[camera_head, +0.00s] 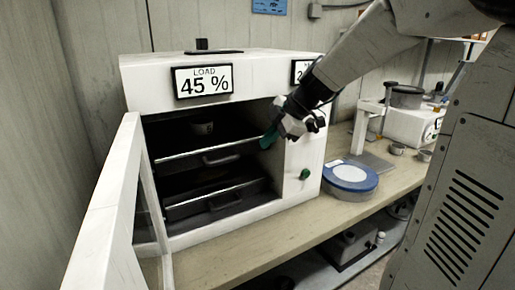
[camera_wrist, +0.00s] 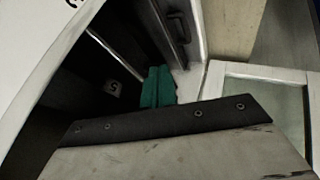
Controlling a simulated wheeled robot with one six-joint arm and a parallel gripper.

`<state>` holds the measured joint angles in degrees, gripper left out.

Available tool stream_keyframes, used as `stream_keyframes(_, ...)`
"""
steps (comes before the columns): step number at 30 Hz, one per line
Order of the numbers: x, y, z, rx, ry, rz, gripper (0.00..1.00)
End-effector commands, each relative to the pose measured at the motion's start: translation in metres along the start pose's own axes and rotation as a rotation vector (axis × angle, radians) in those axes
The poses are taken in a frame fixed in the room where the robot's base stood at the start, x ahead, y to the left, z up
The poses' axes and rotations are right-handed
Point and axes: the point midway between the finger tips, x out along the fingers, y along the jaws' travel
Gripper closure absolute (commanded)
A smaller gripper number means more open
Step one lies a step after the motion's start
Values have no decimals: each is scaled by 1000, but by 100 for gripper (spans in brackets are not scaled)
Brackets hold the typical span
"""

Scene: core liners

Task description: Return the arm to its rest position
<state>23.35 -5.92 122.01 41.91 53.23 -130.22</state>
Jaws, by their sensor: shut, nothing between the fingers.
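My gripper (camera_head: 270,138) has green fingers and is at the right side of the oven's open front, just before the dark inside. In the wrist view its green fingers (camera_wrist: 158,87) are together with nothing between them. The arm comes in from the upper right above the bench. The white oven (camera_head: 247,72) stands on the bench with its door (camera_head: 107,205) swung open to the left. The door also shows in the wrist view (camera_wrist: 262,72).
Inside the oven are two dark trays (camera_head: 213,158) with handles; a small container (camera_head: 202,128) sits on the upper one. A sign (camera_head: 203,81) reads "LOAD 45 %". A blue-rimmed round container (camera_head: 350,176) and a balance (camera_head: 408,122) stand to the right. The bench front (camera_head: 240,248) is clear.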

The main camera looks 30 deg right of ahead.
Motion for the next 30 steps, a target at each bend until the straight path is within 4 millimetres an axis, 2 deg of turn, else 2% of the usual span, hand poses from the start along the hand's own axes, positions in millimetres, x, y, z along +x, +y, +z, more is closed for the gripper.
stream_keyframes(1, -12, 1, 0, -2, -2, 4, 100)
stream_keyframes(3, -23, 0, -1, -2, -1, 2, 100)
stream_keyframes(7, -39, 0, -1, -2, 1, 0, 100)
stream_keyframes(16, -47, -1, 0, 3, 0, -2, 100)
stream_keyframes(19, -47, -1, -1, 60, 1, -3, 100)
stream_keyframes(23, -44, -10, 2, 281, -13, -36, 100)
stream_keyframes(26, -40, -35, 8, 534, -60, -94, 100)
stream_keyframes(30, -39, -79, 0, 866, -170, -159, 100)
